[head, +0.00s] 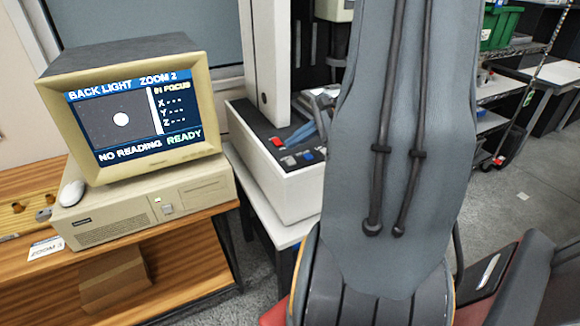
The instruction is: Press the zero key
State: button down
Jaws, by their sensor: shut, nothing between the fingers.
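The machine's control panel (262,128) is a dark sloping top on a white base, left of my arm in the head view. A red key (277,142), a white key (289,161) and a blue key (307,155) show on it. Their labels are too small to read, so I cannot tell which is the zero key. My gripper (298,134) is partly hidden behind my arm. Its blue-grey fingers are shut and empty, close above the panel, just beyond the keys. I cannot tell whether they touch anything.
A beige monitor (212,108) reads "BACK LIGHT ZOOM 2", "IN FOCUS", "NO READING" and "READY", with dashes for X, Y and Z. It stands on a computer case (190,190) with a white mouse (72,193). A white column (265,60) rises behind the panel. Shelving with a green bin (500,28) is at right.

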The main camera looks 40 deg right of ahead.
aim_at(295, 162)
jog(key=shift+f+b, duration=0.9)
jog(key=shift+f, duration=0.5)
dwell(0.9)
jog(key=shift+f+b, duration=0.4)
jog(key=shift+f+b, duration=0.35)
jog(key=shift+f, duration=0.05)
dwell(0.6)
jog(key=shift+r, duration=0.1)
jog(key=shift+r+p, duration=0.6)
jog(key=shift+r, duration=0.15)
jog(key=shift+r+p, duration=1.8)
jog(key=shift+r, duration=0.7)
